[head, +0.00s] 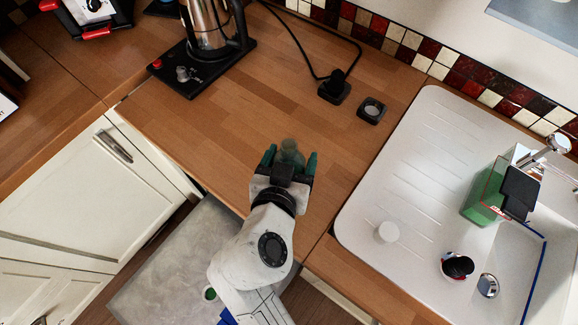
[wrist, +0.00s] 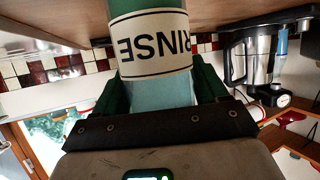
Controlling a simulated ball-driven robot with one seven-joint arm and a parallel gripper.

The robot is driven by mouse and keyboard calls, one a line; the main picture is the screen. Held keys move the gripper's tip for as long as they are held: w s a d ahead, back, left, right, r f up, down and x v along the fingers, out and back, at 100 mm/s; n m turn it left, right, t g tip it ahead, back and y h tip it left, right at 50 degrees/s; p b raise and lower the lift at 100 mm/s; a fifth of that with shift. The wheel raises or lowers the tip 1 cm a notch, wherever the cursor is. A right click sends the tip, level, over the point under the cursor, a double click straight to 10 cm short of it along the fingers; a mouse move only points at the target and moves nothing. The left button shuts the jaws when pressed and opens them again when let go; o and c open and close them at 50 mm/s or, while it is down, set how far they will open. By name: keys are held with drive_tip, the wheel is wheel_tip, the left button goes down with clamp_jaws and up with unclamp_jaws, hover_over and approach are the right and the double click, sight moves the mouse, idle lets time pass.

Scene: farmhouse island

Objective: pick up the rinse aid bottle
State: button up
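The rinse aid bottle is a translucent blue-green bottle (head: 290,151) near the front of the wooden counter. In the wrist view the bottle (wrist: 155,46) fills the middle, its cream label reading RINSE upside down. My gripper (head: 290,158) is around it, with one green finger on each side. In the wrist view my gripper (wrist: 160,92) also flanks the bottle, very close to its sides. The fingers look spread, with slim gaps in the head view; contact is hard to make out. My gripper hides part of the bottle.
A coffee maker on a black base (head: 207,66) stands at the back left. A black plug block (head: 334,88) and a small black square holder (head: 372,110) lie behind the bottle. The white sink (head: 400,170) is on the right, with a green container (head: 484,203). Counter around the bottle is clear.

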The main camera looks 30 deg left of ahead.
sight(288, 154)
drive_tip(key=c, duration=0.8)
drive_tip(key=shift+r, duration=0.15)
drive_tip(key=shift+c, duration=0.2)
drive_tip(key=shift+r, duration=0.5)
drive_tip(key=s+r, duration=0.1)
drive_tip(key=r, duration=0.1)
drive_tip(key=s+d+r+b, duration=0.1)
drive_tip(key=r, duration=0.1)
drive_tip(key=s+r, duration=0.2)
drive_tip(key=r, duration=0.1)
drive_tip(key=shift+d, duration=0.15)
drive_tip(key=b+v, duration=0.1)
drive_tip(key=v, duration=1)
drive_tip(key=shift+w+d+r, duration=0.35)
drive_tip(key=shift+r, duration=0.05)
drive_tip(key=o, duration=0.6)
drive_tip(key=c, duration=1)
